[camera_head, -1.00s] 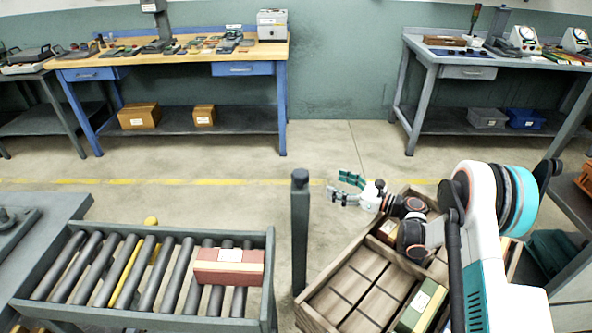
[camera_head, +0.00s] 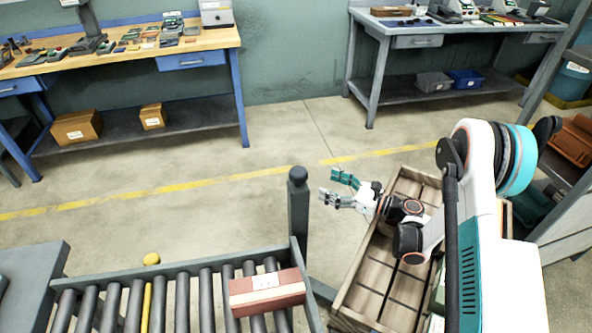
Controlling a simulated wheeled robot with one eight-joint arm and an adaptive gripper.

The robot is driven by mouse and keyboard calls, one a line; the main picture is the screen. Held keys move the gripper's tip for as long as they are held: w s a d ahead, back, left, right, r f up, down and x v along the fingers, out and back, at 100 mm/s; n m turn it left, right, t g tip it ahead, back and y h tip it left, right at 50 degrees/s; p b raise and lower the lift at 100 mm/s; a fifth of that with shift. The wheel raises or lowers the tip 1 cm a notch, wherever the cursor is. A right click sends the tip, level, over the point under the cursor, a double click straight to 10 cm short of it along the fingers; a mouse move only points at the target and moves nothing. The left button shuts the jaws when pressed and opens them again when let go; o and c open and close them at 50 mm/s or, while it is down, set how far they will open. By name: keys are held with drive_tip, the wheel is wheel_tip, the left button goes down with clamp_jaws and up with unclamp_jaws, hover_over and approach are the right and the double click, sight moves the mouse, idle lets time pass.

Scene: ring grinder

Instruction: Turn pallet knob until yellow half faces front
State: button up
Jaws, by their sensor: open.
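No knob with a clear yellow half shows. A small round yellow knob-like piece (camera_head: 151,259) sits at the back edge of the roller conveyor; I cannot tell whether it is the pallet knob. A dark grey post (camera_head: 298,215) with a rounded top stands at the conveyor's right back corner; no yellow shows on it. My gripper (camera_head: 328,186) is open and empty, its teal-tipped fingers pointing left, just right of the post in the picture. It appears apart from the post.
A reddish box (camera_head: 267,292) lies on the roller conveyor (camera_head: 182,305). A wooden crate (camera_head: 352,285) stands below my arm. A blue-legged workbench (camera_head: 243,100) and a grey bench (camera_head: 371,85) line the wall. The floor between is clear.

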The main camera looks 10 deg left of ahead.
sight(298, 171)
drive_tip(key=b+x, duration=0.3)
drive_tip(key=x, duration=0.7)
drive_tip(key=shift+a, duration=0.3)
drive_tip(key=shift+w+a, duration=0.25)
drive_tip(key=shift+a, duration=0.35)
drive_tip(key=shift+c, duration=0.6)
drive_tip(key=c, duration=1)
